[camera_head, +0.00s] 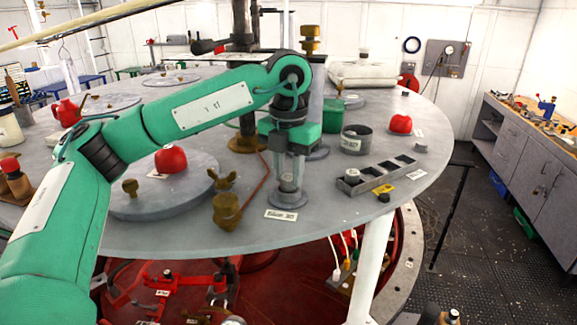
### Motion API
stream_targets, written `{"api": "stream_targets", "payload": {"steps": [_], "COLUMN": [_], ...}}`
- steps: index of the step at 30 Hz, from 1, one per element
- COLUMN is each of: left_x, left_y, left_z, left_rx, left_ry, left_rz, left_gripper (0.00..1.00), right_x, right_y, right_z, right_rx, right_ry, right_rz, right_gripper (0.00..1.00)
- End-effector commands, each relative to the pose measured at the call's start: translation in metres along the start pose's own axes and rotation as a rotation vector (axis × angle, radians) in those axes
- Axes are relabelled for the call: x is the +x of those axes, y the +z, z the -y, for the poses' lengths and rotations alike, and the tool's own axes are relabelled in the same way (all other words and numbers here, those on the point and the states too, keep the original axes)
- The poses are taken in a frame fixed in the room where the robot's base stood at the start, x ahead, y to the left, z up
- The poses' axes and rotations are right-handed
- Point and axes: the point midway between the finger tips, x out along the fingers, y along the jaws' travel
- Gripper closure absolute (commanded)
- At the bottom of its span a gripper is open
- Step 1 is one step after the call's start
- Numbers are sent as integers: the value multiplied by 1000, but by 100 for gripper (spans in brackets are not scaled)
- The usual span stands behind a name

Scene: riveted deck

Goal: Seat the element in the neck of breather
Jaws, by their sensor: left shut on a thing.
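My left gripper (289,176) points straight down near the front edge of the round grey table. It is shut on the element, a greyish piece that shows only in part between the fingers. The breather (288,199) is a grey round-based fitting directly below the gripper, with a printed label (281,215) in front of it. The fingers hide most of its neck. I cannot tell whether the element is above the neck or inside it. My right gripper is not in view.
Close on the left stand a brass fitting (227,211) and a winged brass piece (222,181). On the right are a dark tray with compartments (360,184), a grey open cup (355,140) and a red knob (401,123). The table's front edge is just below the label.

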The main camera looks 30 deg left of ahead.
Motion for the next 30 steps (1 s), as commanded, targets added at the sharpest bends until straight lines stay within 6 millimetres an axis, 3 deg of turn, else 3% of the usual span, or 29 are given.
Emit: {"api": "stream_targets", "payload": {"steps": [11,12,15,27,30], "left_x": [8,7,6,0,-11], "left_y": [0,0,0,0,1], "left_z": [0,0,0,0,1], "left_rx": [1,1,0,0,0], "left_ry": [-1,-1,-1,-1,-3], "left_rz": [1,1,1,2,4], "left_gripper": [94,68,50,50,50], "right_x": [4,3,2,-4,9], "right_y": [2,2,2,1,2], "right_z": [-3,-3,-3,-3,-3], "right_rx": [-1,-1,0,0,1], "right_ry": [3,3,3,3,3], "right_rz": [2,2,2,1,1], "right_gripper": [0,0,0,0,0]}}
